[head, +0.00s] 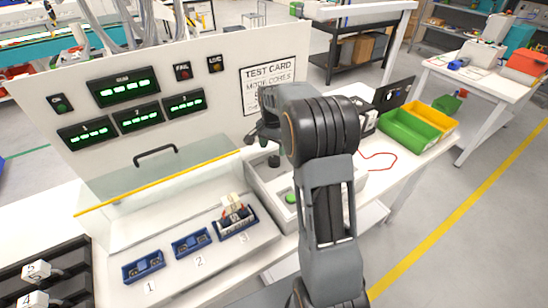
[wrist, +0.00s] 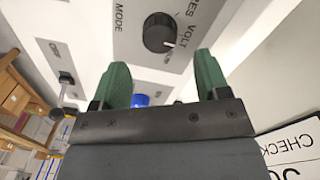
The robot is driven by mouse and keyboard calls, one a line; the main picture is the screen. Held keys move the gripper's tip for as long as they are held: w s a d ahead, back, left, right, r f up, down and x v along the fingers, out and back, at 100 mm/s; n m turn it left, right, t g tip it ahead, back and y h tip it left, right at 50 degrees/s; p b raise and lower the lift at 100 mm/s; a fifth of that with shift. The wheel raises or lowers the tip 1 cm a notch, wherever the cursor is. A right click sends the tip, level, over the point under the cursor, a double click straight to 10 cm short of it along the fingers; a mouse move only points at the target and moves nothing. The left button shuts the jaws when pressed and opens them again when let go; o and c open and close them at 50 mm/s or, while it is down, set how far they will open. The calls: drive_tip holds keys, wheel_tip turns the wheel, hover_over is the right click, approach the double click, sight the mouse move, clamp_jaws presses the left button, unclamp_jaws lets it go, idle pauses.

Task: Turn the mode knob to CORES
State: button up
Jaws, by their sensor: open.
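A word ending in RES is partly cut off by the top edge. My gripper (wrist: 162,60) is open, with two green fingers apart on either side below the knob; nothing is between them and neither touches it. In the head view my gripper (head: 264,132) is over the white control box (head: 262,188), and a dark knob (head: 273,160) shows just below it.
A toggle lever (wrist: 67,78) and a blue part (wrist: 140,99) are near the fingers. A green button (head: 290,198) is on the box. A clear guard with a yellow edge (head: 160,182) stands left. Green and yellow bins (head: 408,130) are right.

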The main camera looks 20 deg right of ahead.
sight(274, 158)
drive_tip(key=shift+s+d+f+p, duration=0.1)
drive_tip(key=shift+f+p, duration=0.25)
drive_tip(key=shift+f, duration=2.6)
drive_tip(key=c, duration=0.9)
